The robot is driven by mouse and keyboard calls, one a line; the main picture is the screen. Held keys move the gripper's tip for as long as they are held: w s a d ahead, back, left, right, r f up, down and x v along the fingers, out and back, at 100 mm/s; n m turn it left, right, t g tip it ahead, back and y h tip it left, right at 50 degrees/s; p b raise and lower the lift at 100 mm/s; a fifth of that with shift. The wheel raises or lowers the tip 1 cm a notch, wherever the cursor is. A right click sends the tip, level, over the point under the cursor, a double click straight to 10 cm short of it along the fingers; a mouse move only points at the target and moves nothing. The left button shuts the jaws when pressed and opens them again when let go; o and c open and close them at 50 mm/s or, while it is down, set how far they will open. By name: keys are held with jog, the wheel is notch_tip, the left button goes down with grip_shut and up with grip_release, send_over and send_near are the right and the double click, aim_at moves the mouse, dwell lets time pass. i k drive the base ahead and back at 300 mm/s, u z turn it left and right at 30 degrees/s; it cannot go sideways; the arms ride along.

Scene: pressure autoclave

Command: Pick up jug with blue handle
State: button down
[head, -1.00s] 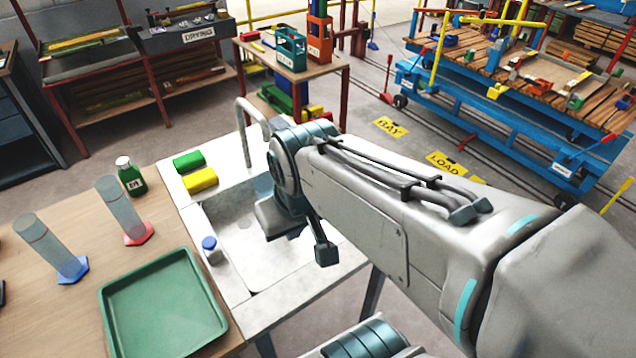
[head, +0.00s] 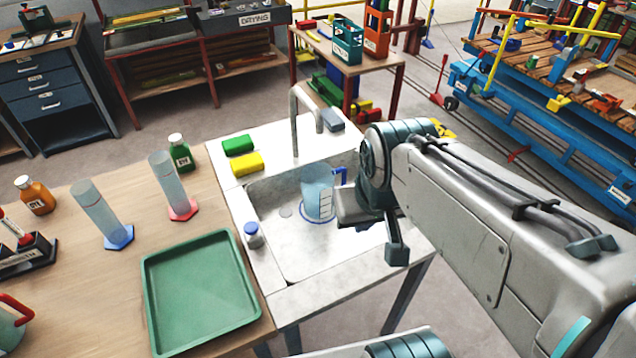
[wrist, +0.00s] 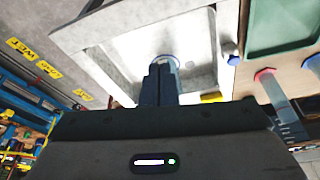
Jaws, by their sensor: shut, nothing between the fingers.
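The jug with the blue handle (head: 317,196) is a clear, bluish measuring jug standing upright in the sink (head: 285,250). Its blue handle is on its right side in the head view. My gripper (wrist: 161,72) is shut and empty, its fingers pointing over the sink in the wrist view. A bluish round edge shows just behind the fingertips there, probably the jug, mostly hidden. In the head view my wrist is just right of the jug; the fingertips cannot be made out, so I cannot tell the gap.
A green tray (head: 200,292), two cylinders with blue (head: 100,212) and red (head: 172,185) bases and a green bottle (head: 180,152) stand left of the sink. A tap (head: 296,122) rises behind it. A blue-capped bottle (head: 252,236) and sponges (head: 243,164) lie on its rim.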

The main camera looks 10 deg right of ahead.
aim_at(317, 180)
jog(key=u, duration=1.25)
jog(key=k, duration=0.5)
jog(key=z, duration=1.5)
jog(key=i, duration=0.5)
